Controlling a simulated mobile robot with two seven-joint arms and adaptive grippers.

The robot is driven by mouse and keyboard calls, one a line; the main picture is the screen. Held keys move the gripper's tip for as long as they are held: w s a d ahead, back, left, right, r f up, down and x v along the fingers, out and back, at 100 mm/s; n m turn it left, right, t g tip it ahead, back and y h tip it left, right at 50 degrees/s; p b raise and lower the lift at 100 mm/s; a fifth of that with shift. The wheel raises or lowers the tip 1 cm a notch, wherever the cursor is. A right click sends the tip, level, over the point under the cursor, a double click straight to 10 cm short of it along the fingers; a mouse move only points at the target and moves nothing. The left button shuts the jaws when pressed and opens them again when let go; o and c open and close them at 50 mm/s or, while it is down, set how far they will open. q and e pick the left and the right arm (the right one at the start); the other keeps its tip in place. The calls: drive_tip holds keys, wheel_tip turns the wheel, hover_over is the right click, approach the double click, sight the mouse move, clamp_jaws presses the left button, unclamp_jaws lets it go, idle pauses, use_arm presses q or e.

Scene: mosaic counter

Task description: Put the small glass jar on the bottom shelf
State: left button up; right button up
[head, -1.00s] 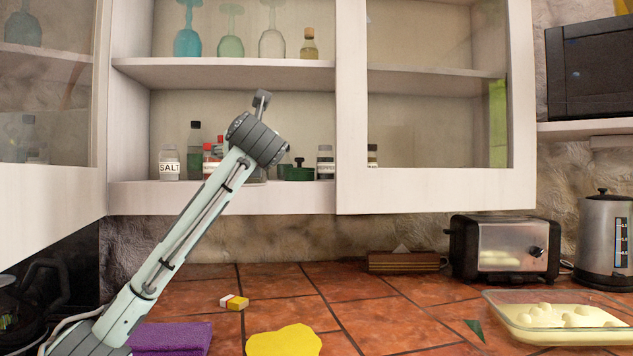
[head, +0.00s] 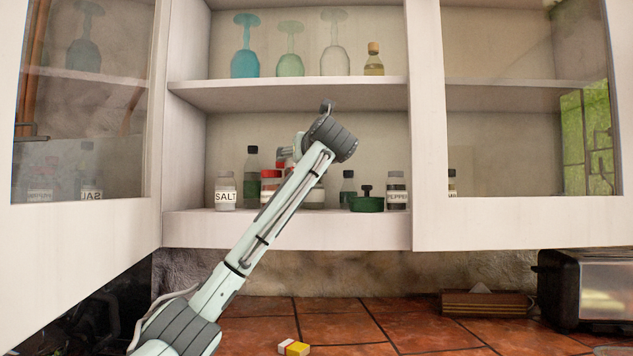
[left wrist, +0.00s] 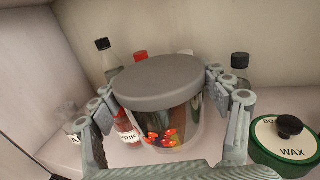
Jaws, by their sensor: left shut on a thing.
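The small glass jar (left wrist: 178,125) has a wide grey lid and some red and orange contents. In the left wrist view my left gripper (left wrist: 163,88) is shut on it, with fingers on both sides. The jar is inside the cabinet, over the bottom shelf (head: 290,229); I cannot tell whether its base touches the shelf. In the head view my left arm reaches up into the lower compartment, and its wrist hides most of the gripper and the jar. My right gripper is not in view.
On the bottom shelf stand a salt jar (head: 226,191), a dark bottle (head: 252,170), a green wax tin (head: 367,203) and a pepper jar (head: 397,190). Glasses (head: 245,62) stand on the shelf above. The open glass door (head: 85,110) is at left.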

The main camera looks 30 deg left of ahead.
use_arm(q)
drive_tip(key=shift+w+d+f, duration=0.1)
drive_tip(key=shift+w+f, duration=0.2)
drive_tip(key=shift+w, duration=0.25)
drive_tip(key=shift+w+f, duration=0.25)
drive_tip(key=shift+w, duration=0.3)
drive_tip(key=shift+w+f, duration=0.2)
drive_tip(key=shift+f, duration=1.95)
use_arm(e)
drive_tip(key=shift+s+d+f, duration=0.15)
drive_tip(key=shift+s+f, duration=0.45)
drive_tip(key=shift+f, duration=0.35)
use_arm(q)
drive_tip(key=shift+f, duration=0.1)
drive_tip(key=o, duration=1.1)
